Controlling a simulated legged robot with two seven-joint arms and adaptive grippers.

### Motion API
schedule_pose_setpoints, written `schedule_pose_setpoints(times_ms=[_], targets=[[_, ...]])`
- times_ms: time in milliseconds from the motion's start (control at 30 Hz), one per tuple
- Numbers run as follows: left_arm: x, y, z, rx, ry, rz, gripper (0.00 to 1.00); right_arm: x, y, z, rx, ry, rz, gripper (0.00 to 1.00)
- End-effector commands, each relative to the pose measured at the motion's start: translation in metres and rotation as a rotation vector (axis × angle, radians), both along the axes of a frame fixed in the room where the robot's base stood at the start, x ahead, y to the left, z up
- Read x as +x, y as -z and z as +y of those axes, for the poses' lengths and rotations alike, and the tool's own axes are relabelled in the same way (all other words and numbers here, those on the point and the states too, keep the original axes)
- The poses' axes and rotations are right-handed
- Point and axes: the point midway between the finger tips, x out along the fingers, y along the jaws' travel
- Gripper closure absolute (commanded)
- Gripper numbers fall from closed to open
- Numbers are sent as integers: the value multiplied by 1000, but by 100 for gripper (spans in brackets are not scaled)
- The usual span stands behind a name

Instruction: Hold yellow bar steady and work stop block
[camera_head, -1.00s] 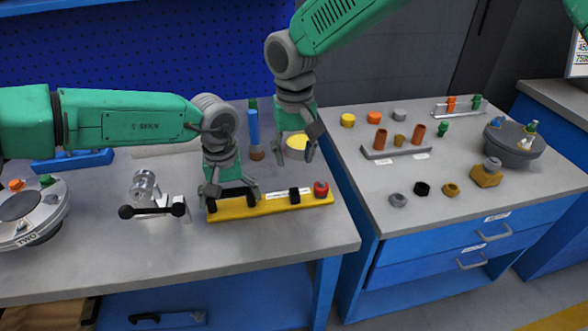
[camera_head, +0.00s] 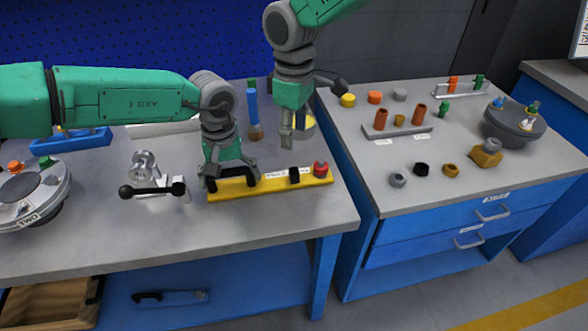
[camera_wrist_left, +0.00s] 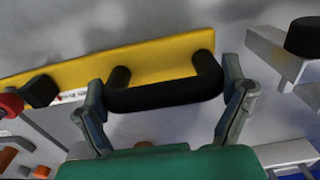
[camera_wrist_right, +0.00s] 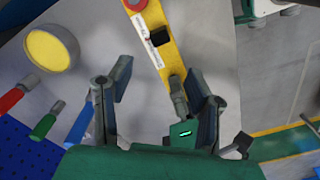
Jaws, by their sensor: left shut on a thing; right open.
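The yellow bar (camera_head: 270,187) lies on the left grey bench near its front edge. It carries a black handle at its left end, a white label, a black stop block (camera_head: 294,175) and a red knob (camera_head: 320,169) at its right end. My left gripper (camera_head: 231,182) is shut on the black handle (camera_wrist_left: 165,95), its fingers at the handle's two ends. My right gripper (camera_head: 287,143) is open and empty, above and behind the bar's right half. In the right wrist view the stop block (camera_wrist_right: 159,37) shows beyond the open fingers (camera_wrist_right: 158,95), apart from them.
A clamp with a black-ended lever (camera_head: 152,189) stands left of the bar. A yellow-topped round container (camera_head: 304,124) and a blue-handled tool (camera_head: 253,110) stand behind it. A gap separates the right bench (camera_head: 400,220), which holds several small parts.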

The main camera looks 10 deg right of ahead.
Motion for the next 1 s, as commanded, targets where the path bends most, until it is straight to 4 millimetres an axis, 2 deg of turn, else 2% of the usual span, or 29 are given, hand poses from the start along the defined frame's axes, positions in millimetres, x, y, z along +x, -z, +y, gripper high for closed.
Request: schedule_pose_setpoints(times_ms=[33, 100, 233, 400, 533, 667, 1000], targets=[[-3, 6, 1, 5, 3, 9, 61, 0, 1, 0, 2, -101, 0, 53], [-3, 6, 1, 5, 3, 9, 61, 0, 1, 0, 1, -241, -1, 53], [-3, 6, 1, 5, 3, 9, 61, 0, 1, 0, 1, -447, -1, 53], [-3, 6, 1, 5, 2, 9, 61, 0, 1, -1, 0, -595, -1, 53], [-3, 6, 1, 5, 2, 9, 61, 0, 7, -1, 0, -627, 0, 53], [-3, 6, 1, 5, 2, 9, 61, -1, 26, -1, 0, -628, 3, 53], [-3, 6, 1, 5, 2, 9, 61, -1, 93, -1, 0, -627, 2, 53]])
